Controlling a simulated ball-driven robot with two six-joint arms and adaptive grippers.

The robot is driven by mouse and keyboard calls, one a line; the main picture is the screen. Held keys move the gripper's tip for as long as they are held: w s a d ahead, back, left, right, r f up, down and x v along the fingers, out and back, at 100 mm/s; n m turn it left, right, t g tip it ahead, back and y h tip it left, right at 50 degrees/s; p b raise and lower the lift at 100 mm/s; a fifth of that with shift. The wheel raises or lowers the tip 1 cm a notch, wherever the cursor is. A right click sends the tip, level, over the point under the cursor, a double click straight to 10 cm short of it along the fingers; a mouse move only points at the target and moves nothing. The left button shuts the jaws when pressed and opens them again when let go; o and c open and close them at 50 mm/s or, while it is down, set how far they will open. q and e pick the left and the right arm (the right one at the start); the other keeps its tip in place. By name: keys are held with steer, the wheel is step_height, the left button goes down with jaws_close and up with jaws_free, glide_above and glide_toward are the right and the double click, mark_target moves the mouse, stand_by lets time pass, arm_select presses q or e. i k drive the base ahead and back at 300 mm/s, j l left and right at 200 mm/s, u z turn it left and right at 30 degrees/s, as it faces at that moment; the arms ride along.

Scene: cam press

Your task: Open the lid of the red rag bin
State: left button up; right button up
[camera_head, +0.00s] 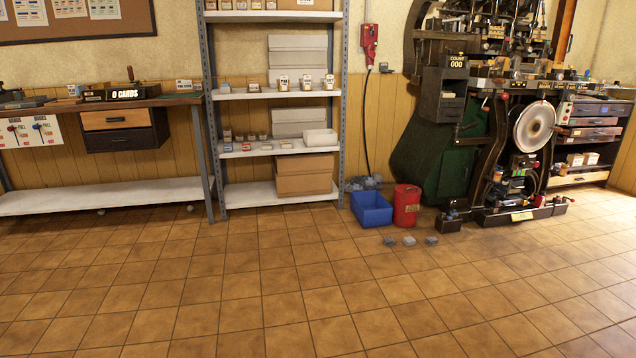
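The red rag bin (406,206) is a small red cylinder standing on the tiled floor, right of the blue crate and left of the press machine. Its top (407,189) looks closed, though it is too small to be sure. Neither of my grippers shows in the head view.
A blue crate (371,209) stands close to the bin's left. Several small grey blocks (409,241) lie on the floor in front. The press (520,150) stands to the right, a metal shelf (345,110) and a workbench (100,103) to the left. The foreground floor is clear.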

mark_target(407, 189)
steer(key=i+z, duration=0.3)
steer(key=i, duration=0.3)
steer(key=i+j+z, duration=0.15)
steer(key=i+z, duration=0.2)
steer(key=i, duration=0.2)
